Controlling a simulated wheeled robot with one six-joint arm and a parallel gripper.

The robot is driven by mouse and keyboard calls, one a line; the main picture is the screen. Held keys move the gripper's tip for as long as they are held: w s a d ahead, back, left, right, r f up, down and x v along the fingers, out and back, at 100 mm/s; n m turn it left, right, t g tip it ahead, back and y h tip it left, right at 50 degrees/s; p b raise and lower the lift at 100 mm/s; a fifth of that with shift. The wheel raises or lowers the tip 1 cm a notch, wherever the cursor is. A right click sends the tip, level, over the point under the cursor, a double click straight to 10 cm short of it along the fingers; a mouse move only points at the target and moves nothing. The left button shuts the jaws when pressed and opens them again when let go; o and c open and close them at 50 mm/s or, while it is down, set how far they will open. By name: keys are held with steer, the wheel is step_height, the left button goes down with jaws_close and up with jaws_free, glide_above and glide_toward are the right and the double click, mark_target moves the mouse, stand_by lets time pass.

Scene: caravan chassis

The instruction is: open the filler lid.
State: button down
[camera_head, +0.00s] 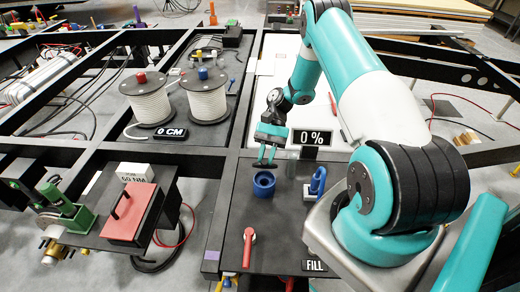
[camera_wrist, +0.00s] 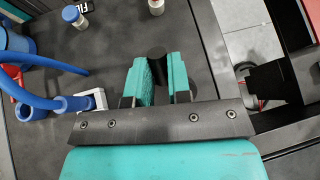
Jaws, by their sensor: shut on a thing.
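My gripper (camera_head: 266,158) points down over the dark panel, just above and behind a blue round cup (camera_head: 264,178) with a dark inside. In the wrist view its two teal fingers (camera_wrist: 158,78) are shut on a black round knob (camera_wrist: 157,54), which I take to be part of the filler lid. In the head view a dark piece (camera_head: 265,167) shows at the fingertips, seemingly apart from the blue cup. The rest of the lid and any hinge are hidden or too small to tell.
A blue hose piece (camera_head: 317,181) stands right of the cup. A red lever (camera_head: 248,247) and a FILL label (camera_head: 314,266) are at the panel's front. A "0 %" display (camera_head: 311,138) stands behind. A red box (camera_head: 130,213) lies left, past a black beam.

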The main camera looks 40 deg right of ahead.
steer(key=shift+w+d+r+g+y, duration=0.1)
steer(key=shift+w+d+g+y, duration=0.1)
steer(key=shift+g+y, duration=0.1)
stand_by(0.4)
steer(key=c, duration=1.1)
jaws_free()
steer(key=shift+d, duration=0.1)
steer(key=shift+o, duration=0.2)
steer(key=shift+w+r, duration=0.1)
steer(key=shift+r, duration=0.05)
step_height(320, 180, up, 20)
steer(key=p, duration=0.5)
